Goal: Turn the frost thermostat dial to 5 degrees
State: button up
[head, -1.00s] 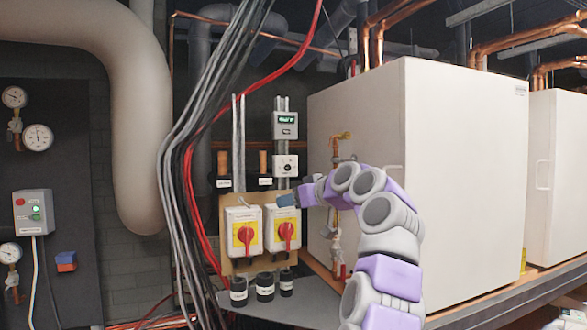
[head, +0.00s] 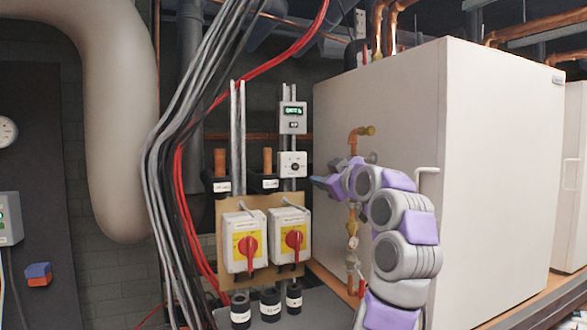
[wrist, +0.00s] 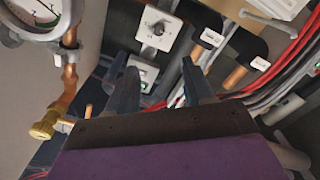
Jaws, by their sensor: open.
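The frost thermostat appears to be the small white square box with a dark round dial (head: 293,165), mounted on the conduits above the right isolator switch. In the wrist view its dial (wrist: 158,29) shows at the top centre, beyond the fingertips; its scale marks are too small to read. My gripper (head: 318,181) is just right of and slightly below the box in the head view. In the wrist view my gripper (wrist: 158,66) has its two dark fingers spread apart, with nothing held between them. It looks apart from the dial.
A box with a green display (head: 293,117) sits above the dial. Two yellow isolators with red handles (head: 294,240) are below. Red and grey cables (head: 185,150) hang left. A brass-valved copper pipe (head: 360,133) and a large white cabinet (head: 400,110) stand right.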

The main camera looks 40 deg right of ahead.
jog(key=p, duration=0.4)
send_near(297, 167)
jog(key=a+x, duration=0.1)
jog(key=x, duration=0.4)
jog(key=shift+d+r, duration=0.1)
jog(key=shift+d, duration=0.05)
jog(key=shift+w+d+p, duration=0.45)
jog(key=shift+w+p, duration=0.2)
jog(key=shift+w, duration=0.1)
jog(key=shift+w+d+p, duration=0.4)
jog(key=shift+w+p, duration=0.2)
jog(key=shift+w, duration=0.15)
jog(key=shift+w+a, duration=0.1)
jog(key=shift+w, duration=0.1)
jog(key=shift+a, duration=0.15)
grip_shut()
